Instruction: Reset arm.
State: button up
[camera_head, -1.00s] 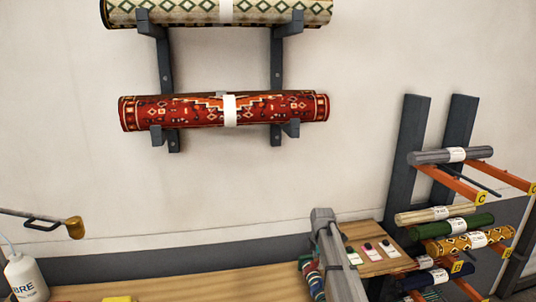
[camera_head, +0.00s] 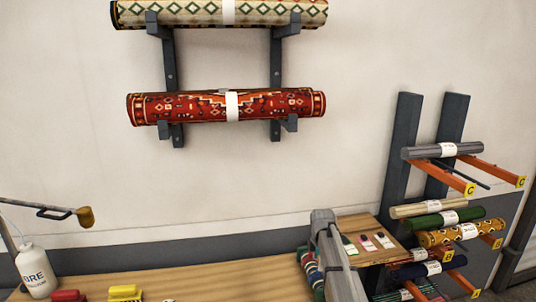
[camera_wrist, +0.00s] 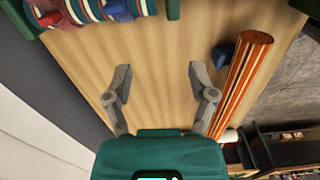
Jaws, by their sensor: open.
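My gripper (camera_wrist: 158,86) shows in the wrist view with its two grey fingers spread apart and nothing between them. It hangs over the bare wooden table (camera_wrist: 150,50). An orange and white striped roll (camera_wrist: 240,85) lies just right of the right finger, apart from it as far as I can tell. In the head view my grey arm (camera_head: 335,255) rises at the lower middle, and the gripper itself is not visible there.
Striped rolls (camera_wrist: 95,10) lie at the table's edge, and a small dark blue object (camera_wrist: 222,54) sits beside the orange roll. In the head view, a rack of rolls (camera_head: 445,220) stands right, a white bottle (camera_head: 36,275) left, and a red rug roll (camera_head: 175,108) hangs on the wall.

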jog(key=s+f+m+b, duration=0.4)
jog(key=s+m, duration=0.6)
jog(key=s, duration=0.3)
jog(key=s+a+f+m+b, duration=0.1)
jog(key=s+f+m+b, duration=0.4)
jog(key=s+m, duration=0.4)
jog(key=s, duration=0.4)
jog(key=shift+s+a+f+m+b, duration=0.2)
jog(key=shift+f+m+b, duration=0.1)
jog(key=shift+f+m, duration=0.1)
dwell(0.7)
